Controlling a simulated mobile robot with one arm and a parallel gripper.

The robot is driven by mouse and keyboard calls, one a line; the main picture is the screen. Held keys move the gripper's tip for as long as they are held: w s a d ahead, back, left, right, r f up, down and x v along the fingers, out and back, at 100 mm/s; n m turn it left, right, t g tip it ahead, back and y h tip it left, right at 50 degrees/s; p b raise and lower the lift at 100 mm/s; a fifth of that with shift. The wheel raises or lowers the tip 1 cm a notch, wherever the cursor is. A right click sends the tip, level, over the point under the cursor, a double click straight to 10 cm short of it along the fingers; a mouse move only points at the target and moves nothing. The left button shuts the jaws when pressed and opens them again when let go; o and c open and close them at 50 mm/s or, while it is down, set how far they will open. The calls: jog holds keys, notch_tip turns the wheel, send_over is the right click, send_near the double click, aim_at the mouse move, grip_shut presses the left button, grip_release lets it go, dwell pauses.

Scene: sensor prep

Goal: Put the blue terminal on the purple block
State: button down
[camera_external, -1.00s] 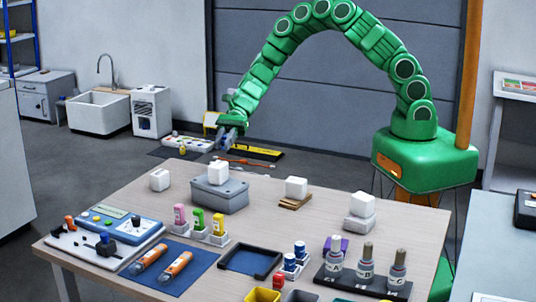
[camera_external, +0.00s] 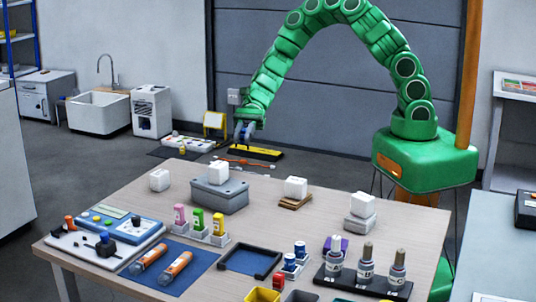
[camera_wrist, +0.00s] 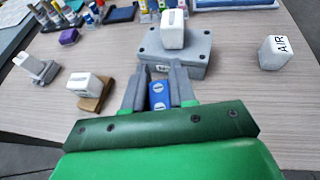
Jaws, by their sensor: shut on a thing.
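My gripper (camera_external: 244,132) hangs beyond the far edge of the table in the external view. In the wrist view my gripper (camera_wrist: 159,84) is shut on the blue terminal (camera_wrist: 161,97), a small blue piece with pale round marks between the grey fingers. The purple block (camera_external: 342,242) stands on the table at the right, partly hidden behind grey-capped bottles.
A grey box (camera_external: 219,195) bearing a white cube lies just ahead of my gripper. White blocks (camera_external: 296,187) stand along the far side, one on a wooden piece. Bottles in a black rack (camera_external: 340,282) stand close to the purple block. The middle of the table is clear.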

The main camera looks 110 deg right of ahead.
jog(key=s+a+r+n+g+y, duration=0.1)
jog(key=s+a+n+g, duration=0.25)
jog(key=a, duration=0.75)
jog(key=s+a+r+n+g+y, duration=0.1)
jog(key=s+a+n+g, duration=0.2)
jog(key=a, duration=0.7)
jog(key=s+a+n+g, duration=0.25)
jog(key=s+a, duration=0.25)
jog(key=a, duration=0.6)
jog(key=s+a+r+n+g, duration=0.15)
jog(key=s+a+g, duration=0.25)
jog(key=s+a, duration=0.5)
jog(key=n, duration=0.1)
send_over(343, 246)
jog(key=s, duration=0.1)
jog(key=shift+h, duration=0.4)
jog(key=f, duration=0.8)
jog(key=shift+s+d+f, duration=0.1)
jog(key=shift+d+f, duration=0.2)
jog(key=shift+d, duration=0.1)
jog(key=shift+w+a+f, duration=0.3)
jog(key=shift+w+f, duration=0.2)
jog(key=shift+f, duration=0.15)
jog(key=shift+w+a+f, duration=0.1)
jog(key=shift+a+f, duration=0.05)
jog(key=shift+f, duration=1.55)
jog(key=shift+f, duration=0.15)
